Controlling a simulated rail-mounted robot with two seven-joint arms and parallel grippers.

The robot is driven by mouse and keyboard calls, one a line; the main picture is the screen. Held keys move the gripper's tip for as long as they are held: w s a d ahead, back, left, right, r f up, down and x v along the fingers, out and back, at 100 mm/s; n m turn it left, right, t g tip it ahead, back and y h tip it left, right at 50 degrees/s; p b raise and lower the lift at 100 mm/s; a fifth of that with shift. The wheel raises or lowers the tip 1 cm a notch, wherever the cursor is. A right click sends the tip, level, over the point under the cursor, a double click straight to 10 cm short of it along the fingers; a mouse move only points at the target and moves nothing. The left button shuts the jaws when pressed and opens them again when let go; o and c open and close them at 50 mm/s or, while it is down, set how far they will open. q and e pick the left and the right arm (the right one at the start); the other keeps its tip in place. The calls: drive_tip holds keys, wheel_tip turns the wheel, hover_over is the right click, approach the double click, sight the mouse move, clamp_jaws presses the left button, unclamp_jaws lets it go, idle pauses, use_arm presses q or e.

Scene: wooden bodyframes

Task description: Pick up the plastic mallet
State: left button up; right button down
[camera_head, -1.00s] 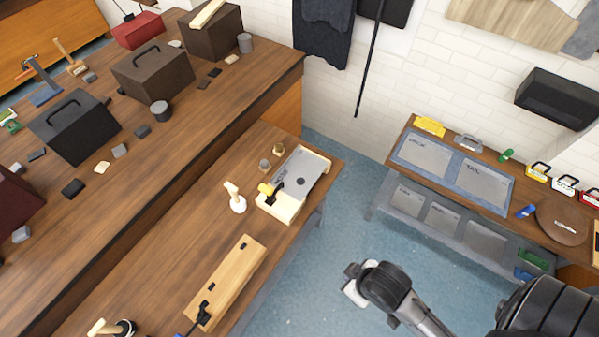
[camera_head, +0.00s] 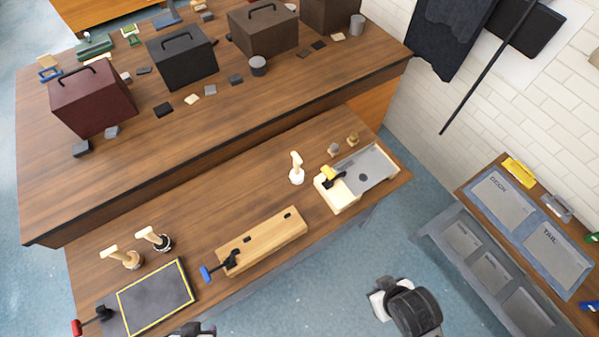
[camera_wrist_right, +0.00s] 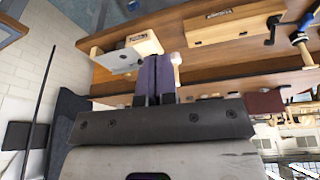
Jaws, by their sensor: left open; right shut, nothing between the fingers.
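A white-headed mallet with a pale handle (camera_head: 296,168), likely the plastic one, stands upright on the front bench, left of the wooden jig with a metal plate. In the right wrist view it shows beside my fingers (camera_wrist_right: 177,60), partly hidden by them. Two other mallets with pale handles, one with a wooden head (camera_head: 128,259) and one with a dark head (camera_head: 158,241), stand at the bench's left. My right gripper (camera_wrist_right: 155,62) is shut and empty, apart from the mallet. My left gripper (camera_head: 192,329) is open at the bottom edge of the head view, mostly cut off.
The front bench (camera_head: 220,205) also holds a jig with a metal plate (camera_head: 367,170), a long wooden block with a clamp (camera_head: 262,243) and a dark mat with a yellow border (camera_head: 155,298). Toolboxes stand on the back bench (camera_head: 330,75). A labelled tray table (camera_head: 502,200) is at right.

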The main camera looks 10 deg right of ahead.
drive_tip(key=c, duration=1.8)
unclamp_jaws()
drive_tip(key=shift+c, duration=0.2)
drive_tip(key=o, duration=1.1)
drive_tip(key=shift+c, duration=0.2)
drive_tip(key=shift+w, duration=0.1)
